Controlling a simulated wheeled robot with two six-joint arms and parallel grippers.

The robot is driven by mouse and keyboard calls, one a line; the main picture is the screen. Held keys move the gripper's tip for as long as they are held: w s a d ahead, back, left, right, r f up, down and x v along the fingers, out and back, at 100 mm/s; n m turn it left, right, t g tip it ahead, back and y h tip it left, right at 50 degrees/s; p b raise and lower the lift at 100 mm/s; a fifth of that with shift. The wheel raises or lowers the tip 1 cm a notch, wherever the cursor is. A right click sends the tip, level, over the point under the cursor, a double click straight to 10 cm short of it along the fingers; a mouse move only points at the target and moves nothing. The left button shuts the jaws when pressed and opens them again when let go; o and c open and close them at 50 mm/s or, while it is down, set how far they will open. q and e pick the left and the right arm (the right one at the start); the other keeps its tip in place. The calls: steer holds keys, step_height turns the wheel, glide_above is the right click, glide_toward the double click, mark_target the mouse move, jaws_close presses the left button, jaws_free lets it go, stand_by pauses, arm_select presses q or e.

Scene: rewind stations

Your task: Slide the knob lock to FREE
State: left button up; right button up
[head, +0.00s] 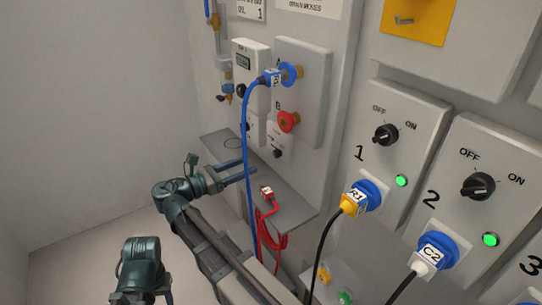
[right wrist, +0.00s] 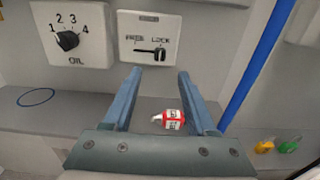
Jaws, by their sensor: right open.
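The knob lock is a white plate (right wrist: 141,24) with FREE printed on the left and LOCK on the right. Its black slider knob (right wrist: 159,53) sits at the right, under LOCK. In the head view the lock plate (head: 286,135) is low on the wall, with its dark knob (head: 277,153). My right gripper (head: 252,171) is open and empty, over the grey shelf and short of the plate. In the right wrist view its two blue-grey fingers (right wrist: 159,80) point at the plate, with the knob between and beyond their tips, apart from them.
A white OIL dial plate (right wrist: 70,32) is left of the lock. A blue cable (head: 247,150) hangs close to my right fingers. A red-and-white plug (head: 267,194) lies on the grey shelf (head: 292,209).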

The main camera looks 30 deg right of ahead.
mark_target(274, 154)
steer(key=d, duration=0.9)
steer(key=shift+w+d, duration=0.2)
steer(key=shift+w, duration=0.15)
jaws_close()
stand_by(0.9)
